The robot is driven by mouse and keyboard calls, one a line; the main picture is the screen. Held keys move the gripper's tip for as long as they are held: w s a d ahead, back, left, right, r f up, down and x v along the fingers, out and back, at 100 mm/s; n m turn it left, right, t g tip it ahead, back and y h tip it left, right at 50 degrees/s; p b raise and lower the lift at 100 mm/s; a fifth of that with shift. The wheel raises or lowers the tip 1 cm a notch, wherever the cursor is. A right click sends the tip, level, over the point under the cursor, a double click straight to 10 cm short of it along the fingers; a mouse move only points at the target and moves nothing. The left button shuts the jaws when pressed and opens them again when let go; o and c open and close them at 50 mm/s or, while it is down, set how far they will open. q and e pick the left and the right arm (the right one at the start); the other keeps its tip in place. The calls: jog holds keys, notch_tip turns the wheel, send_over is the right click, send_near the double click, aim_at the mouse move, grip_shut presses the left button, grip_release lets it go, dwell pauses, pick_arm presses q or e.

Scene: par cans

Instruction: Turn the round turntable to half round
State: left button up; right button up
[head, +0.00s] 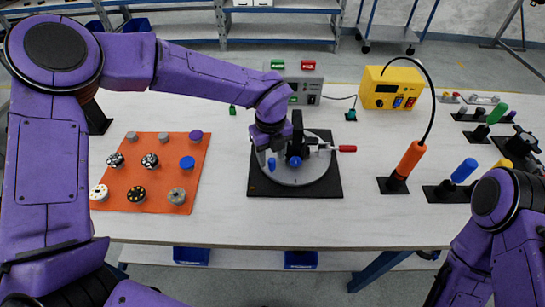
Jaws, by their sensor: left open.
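The round turntable (305,178) is a grey disc on a black square base (322,190) near the middle of the white table. Small blue knobs (295,162) show on the disc, along with a dark upright part. A thin rod with a red tip (347,149) sticks out to the right over the base. My left gripper (274,156) is over the left-back part of the disc, pointing down, open. Its arm hides part of the disc, and I cannot tell whether the fingers touch a knob. My right arm is at the bottom right; its gripper does not show.
An orange mat (150,205) with several knobs and caps lies left. A grey box with green and red buttons (300,85) and a yellow box (393,88) stand behind. An orange-handled tool (410,160) and several stands are right. The front strip is clear.

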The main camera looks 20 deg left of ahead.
pick_arm(q)
jog(key=f, duration=0.2)
jog(key=shift+w+f, duration=0.25)
jog(key=shift+f, duration=0.05)
jog(key=shift+s+f, duration=0.1)
jog(key=shift+s, duration=0.1)
grip_shut()
